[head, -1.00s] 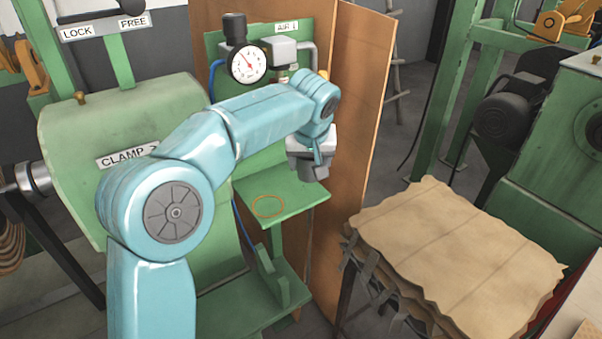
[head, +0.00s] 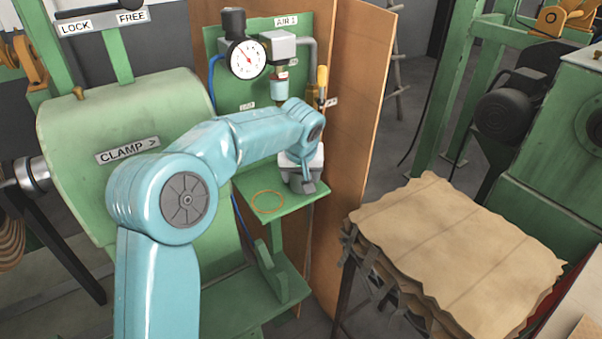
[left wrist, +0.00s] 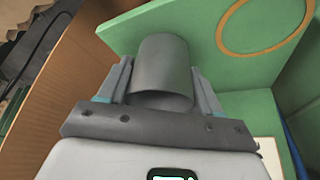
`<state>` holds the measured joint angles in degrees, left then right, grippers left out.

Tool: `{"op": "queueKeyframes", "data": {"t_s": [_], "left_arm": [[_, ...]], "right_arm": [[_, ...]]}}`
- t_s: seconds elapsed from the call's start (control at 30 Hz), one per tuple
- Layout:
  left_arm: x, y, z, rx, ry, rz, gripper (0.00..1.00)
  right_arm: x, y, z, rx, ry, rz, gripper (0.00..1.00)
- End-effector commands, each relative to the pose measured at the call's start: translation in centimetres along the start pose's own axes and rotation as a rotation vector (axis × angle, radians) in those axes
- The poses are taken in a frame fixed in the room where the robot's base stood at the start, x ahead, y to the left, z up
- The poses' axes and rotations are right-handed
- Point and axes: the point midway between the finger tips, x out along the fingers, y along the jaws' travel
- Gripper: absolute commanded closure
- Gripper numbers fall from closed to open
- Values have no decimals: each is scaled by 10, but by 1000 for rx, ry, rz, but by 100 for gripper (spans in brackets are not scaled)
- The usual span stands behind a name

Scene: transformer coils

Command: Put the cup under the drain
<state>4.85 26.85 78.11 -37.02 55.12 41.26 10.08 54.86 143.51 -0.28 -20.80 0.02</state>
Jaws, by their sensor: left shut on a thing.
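My left gripper (head: 304,183) is shut on a grey cup (left wrist: 163,70), which stands between both fingers in the left wrist view. In the head view the cup is largely hidden by the gripper. The gripper is over the right part of a green shelf (head: 290,202); I cannot tell whether the cup touches it. An orange ring (head: 267,213) is marked on the shelf, left of the gripper. Above hangs the air unit's clear bowl (head: 279,89); its lower end, where a drain would be, is hidden behind my arm. My right gripper is not in view.
A pressure gauge (head: 248,59) is beside the bowl. A yellow-handled tool (head: 322,77) is at the panel's right edge. A brown board (head: 352,110) stands close right of the shelf. Stacked brown sheets (head: 455,255) lie farther right.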

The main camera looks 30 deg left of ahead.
Motion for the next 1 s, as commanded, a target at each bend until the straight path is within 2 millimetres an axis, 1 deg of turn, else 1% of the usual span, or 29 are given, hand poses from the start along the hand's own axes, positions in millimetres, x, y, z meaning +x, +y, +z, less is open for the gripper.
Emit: {"op": "queueKeyframes", "data": {"t_s": [0.07,0.1,0.17,0.2,0.43,0.53,0.57,0.67,0.9,1.0], "left_arm": [[4,0,2,0,0,0,66],[4,0,2,0,0,0,33],[2,0,1,0,0,0,13],[2,0,1,0,0,0,10],[2,0,1,0,0,0,10],[-4,0,-2,0,1,0,10],[-5,0,-1,0,2,1,10],[-22,0,-2,-1,4,2,10],[-80,0,-2,-1,5,2,10],[-99,1,-1,-1,4,2,10]], "right_arm": [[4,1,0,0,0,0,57],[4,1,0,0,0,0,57],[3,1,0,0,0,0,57],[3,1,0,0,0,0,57],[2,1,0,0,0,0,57],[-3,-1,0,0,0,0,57],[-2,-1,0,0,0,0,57],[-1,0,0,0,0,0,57],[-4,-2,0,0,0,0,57],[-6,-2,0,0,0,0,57]]}}
